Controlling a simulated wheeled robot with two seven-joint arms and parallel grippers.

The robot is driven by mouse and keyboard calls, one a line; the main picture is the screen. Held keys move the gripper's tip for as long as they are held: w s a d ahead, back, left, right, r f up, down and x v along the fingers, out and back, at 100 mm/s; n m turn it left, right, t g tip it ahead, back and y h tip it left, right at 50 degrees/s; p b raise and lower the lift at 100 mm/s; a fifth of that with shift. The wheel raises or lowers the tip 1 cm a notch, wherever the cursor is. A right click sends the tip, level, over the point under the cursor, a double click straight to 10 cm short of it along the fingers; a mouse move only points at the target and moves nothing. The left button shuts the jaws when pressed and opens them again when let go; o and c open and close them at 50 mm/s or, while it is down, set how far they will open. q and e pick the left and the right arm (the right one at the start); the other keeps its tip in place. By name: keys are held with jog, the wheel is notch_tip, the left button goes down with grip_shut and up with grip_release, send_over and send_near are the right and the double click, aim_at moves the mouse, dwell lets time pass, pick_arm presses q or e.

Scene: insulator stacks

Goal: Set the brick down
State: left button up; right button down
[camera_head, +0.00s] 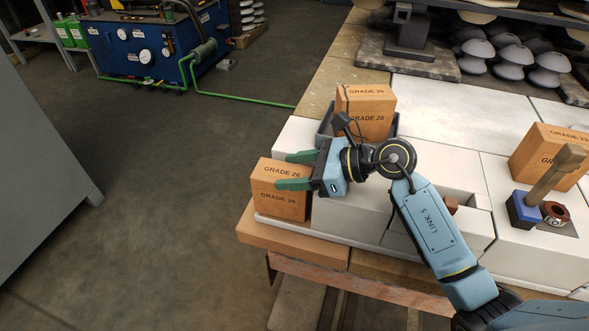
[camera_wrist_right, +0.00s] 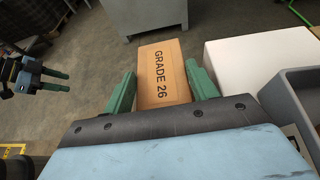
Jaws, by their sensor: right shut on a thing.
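An orange-tan brick marked GRADE 26 (camera_head: 280,202) is upright at the left end of the white blocks. My right gripper (camera_head: 296,170) is shut on it, one green finger on each side. In the right wrist view the brick (camera_wrist_right: 163,72) sits between the two fingers (camera_wrist_right: 160,92). Its base is close to the tan ledge; I cannot tell whether it touches. A similar brick (camera_head: 364,118) stands in a grey tray (camera_head: 322,130) behind my gripper. My left gripper (camera_wrist_right: 52,80) shows only in the right wrist view, fingers apart and empty.
Grey insulator stacks (camera_head: 515,58) fill the back right. A white block (camera_wrist_right: 255,60) is beside the brick. Open floor lies left.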

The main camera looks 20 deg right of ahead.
jog(key=shift+s+f, duration=0.15)
jog(key=shift+f, duration=0.4)
jog(key=shift+c, duration=2.2)
grip_release()
jog(key=shift+f, duration=0.1)
pick_arm(q)
jog(key=shift+w+d+r+t, duration=0.15)
jog(key=shift+w+d+t, duration=0.15)
jog(key=shift+w, duration=0.1)
jog(key=shift+a, duration=0.15)
pick_arm(e)
jog(key=shift+a, duration=0.1)
jog(key=shift+r+p, duration=0.4)
jog(key=shift+r, duration=0.2)
pick_arm(q)
notch_tip(320, 180, down, 7)
jog(key=s+a+g+p, duration=0.1)
jog(key=a+g+p, duration=0.1)
jog(key=shift+s+a+r+y, duration=0.15)
jog(key=shift+s+a+y, duration=0.1)
jog(key=shift+s+y, duration=0.15)
pick_arm(e)
jog(key=v, duration=1.2)
jog(key=shift+r, duration=0.35)
